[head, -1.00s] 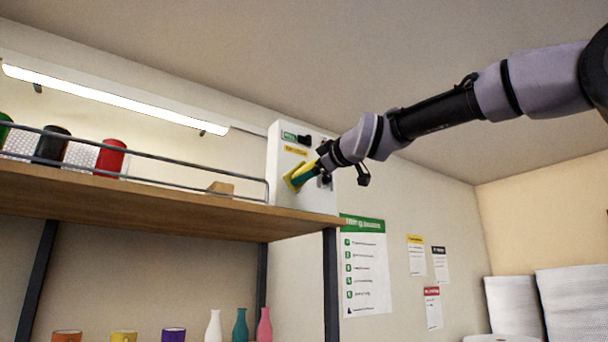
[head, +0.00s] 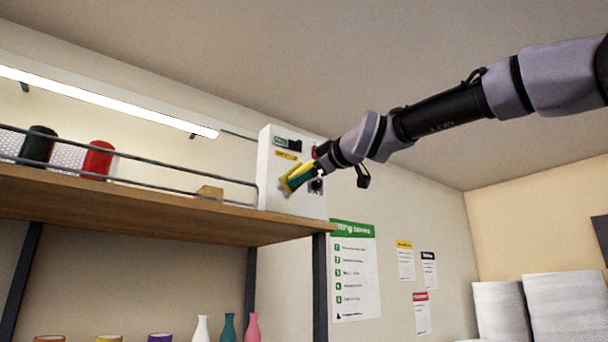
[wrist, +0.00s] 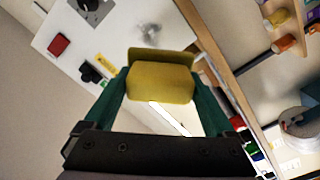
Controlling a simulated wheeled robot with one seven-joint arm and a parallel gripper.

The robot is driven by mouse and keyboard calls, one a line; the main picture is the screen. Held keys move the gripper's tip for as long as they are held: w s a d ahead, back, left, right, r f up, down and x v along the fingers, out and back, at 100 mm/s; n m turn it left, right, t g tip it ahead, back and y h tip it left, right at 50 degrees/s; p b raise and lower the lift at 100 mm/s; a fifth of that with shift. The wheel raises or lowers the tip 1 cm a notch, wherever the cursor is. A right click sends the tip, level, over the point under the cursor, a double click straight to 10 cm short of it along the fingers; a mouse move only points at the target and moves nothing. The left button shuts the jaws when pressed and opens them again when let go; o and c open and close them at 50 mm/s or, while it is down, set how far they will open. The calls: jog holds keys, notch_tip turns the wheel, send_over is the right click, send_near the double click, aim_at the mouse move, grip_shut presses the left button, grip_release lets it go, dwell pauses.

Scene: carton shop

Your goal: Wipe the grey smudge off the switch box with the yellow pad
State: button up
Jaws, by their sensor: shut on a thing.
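The white switch box (head: 268,165) stands at the right end of the wooden shelf. It also fills the upper part of the wrist view (wrist: 119,42). The faint grey smudge (wrist: 150,31) shows on its white face in the wrist view, just above the pad; I cannot make it out in the head view. My gripper (head: 306,173) is shut on the yellow pad (head: 287,183), which sits between the teal fingers (wrist: 160,84) in the wrist view. The pad is in front of the box's face; I cannot tell whether it touches.
The box carries a red button (wrist: 58,44), a black knob (wrist: 91,71) and a yellow label (wrist: 107,65). The shelf (head: 150,207) has a metal rail, with black and red cylinders (head: 97,160) behind it. A lamp (head: 100,98) hangs above.

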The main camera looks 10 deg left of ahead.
jog(key=shift+w+a, duration=0.1)
jog(key=x, duration=0.6)
jog(key=shift+w+a, duration=0.25)
jog(key=shift+a, duration=0.05)
jog(key=shift+x, duration=1)
dwell(0.8)
jog(key=shift+w+d, duration=0.1)
jog(key=shift+w+d, duration=1.25)
jog(key=shift+w, duration=0.1)
jog(key=shift+w+d, duration=1.15)
jog(key=shift+w, duration=0.3)
jog(key=shift+s+a, duration=1.25)
jog(key=shift+s, duration=0.25)
jog(key=shift+s+a, duration=1.3)
jog(key=shift+s, duration=0.15)
jog(key=shift+d, duration=0.1)
